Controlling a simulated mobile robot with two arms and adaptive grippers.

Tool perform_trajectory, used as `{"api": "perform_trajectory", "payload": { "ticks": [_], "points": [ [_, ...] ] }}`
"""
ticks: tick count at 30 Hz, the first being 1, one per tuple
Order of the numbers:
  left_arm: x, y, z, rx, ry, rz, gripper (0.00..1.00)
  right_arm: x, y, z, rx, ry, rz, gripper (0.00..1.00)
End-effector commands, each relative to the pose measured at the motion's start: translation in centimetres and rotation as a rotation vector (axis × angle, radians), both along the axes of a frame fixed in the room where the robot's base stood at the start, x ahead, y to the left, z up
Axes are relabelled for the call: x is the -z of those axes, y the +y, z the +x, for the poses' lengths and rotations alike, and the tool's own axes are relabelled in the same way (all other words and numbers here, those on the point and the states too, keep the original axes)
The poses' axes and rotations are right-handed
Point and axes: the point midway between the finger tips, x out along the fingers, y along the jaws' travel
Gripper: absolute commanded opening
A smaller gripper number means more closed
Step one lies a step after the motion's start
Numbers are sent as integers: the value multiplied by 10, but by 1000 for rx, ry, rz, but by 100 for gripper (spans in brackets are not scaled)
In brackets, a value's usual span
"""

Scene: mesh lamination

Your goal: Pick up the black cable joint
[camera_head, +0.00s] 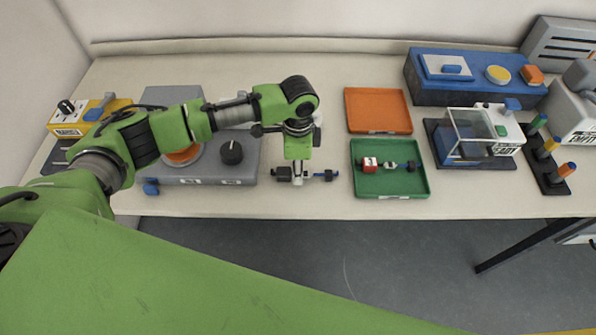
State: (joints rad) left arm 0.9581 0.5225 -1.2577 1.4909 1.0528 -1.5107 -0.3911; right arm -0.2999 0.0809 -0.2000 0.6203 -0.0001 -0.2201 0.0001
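The black cable joint (283,174) lies near the table's front edge, left of the green tray. A similar joint with a red block (370,164) lies in the green tray. My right gripper is not in view.
The green tray (388,187) and an orange tray (377,110) are right of my gripper. A grey device with a black knob (232,153) stands close on its left. Further right are a clear-covered machine (472,133), a blue control box (440,96) and coloured-handled tools (551,150).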

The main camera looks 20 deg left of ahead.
Motion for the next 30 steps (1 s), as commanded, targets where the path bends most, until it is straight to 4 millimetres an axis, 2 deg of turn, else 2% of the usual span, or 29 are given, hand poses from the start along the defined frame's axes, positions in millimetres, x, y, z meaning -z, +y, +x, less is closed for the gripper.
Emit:
{"api": "perform_trajectory", "payload": {
  "ticks": [9,12,13,25,30],
  "points": [
    [7,0,0,0,-2,1,28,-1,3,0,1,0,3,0],
    [7,0,0,0,-2,1,2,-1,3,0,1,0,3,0],
    [7,0,0,0,-2,1,0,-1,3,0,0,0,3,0],
    [5,0,1,0,-2,0,0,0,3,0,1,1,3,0],
    [-6,0,1,1,-3,-1,0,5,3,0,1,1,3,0]
  ]
}}
